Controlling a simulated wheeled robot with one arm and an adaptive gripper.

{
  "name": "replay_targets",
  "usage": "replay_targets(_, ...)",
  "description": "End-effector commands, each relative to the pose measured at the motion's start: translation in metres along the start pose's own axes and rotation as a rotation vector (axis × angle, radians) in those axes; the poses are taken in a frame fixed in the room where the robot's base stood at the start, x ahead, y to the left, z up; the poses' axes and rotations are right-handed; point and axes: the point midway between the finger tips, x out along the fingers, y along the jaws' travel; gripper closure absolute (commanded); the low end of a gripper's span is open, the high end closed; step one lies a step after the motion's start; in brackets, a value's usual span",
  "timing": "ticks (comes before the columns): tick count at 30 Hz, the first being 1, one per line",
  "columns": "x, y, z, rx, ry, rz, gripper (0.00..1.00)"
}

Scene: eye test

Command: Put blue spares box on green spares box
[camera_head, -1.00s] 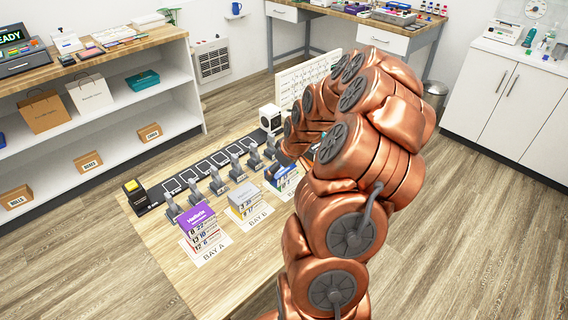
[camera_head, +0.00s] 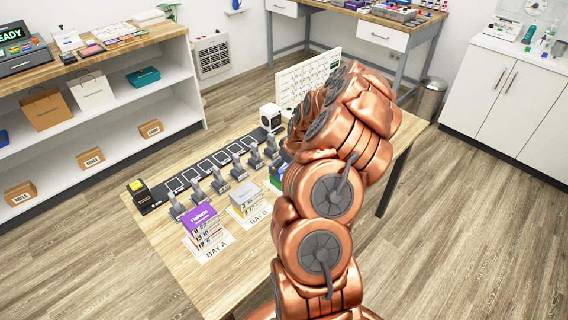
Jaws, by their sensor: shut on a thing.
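On the wooden table, a box stack with green and blue parts (camera_head: 275,179) shows as a sliver at the left edge of my copper arm. Most of it is hidden behind the arm, so I cannot tell whether it includes the green or the blue spares box. My gripper is hidden behind my own arm links, which reach up and over the table's far right part. Whatever it holds is hidden too.
A white device (camera_head: 270,117) and a white board (camera_head: 309,80) stand at the back. The table's front left is bare.

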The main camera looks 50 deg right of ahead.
Motion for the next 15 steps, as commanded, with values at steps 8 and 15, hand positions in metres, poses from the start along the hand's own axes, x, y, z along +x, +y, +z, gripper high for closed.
replay_targets(8,0.0051,0.0000,0.0022,0.000,0.000,0.000,0.45)
replay_targets(15,0.0090,0.0001,0.0038,0.000,0.001,0.001,0.45)
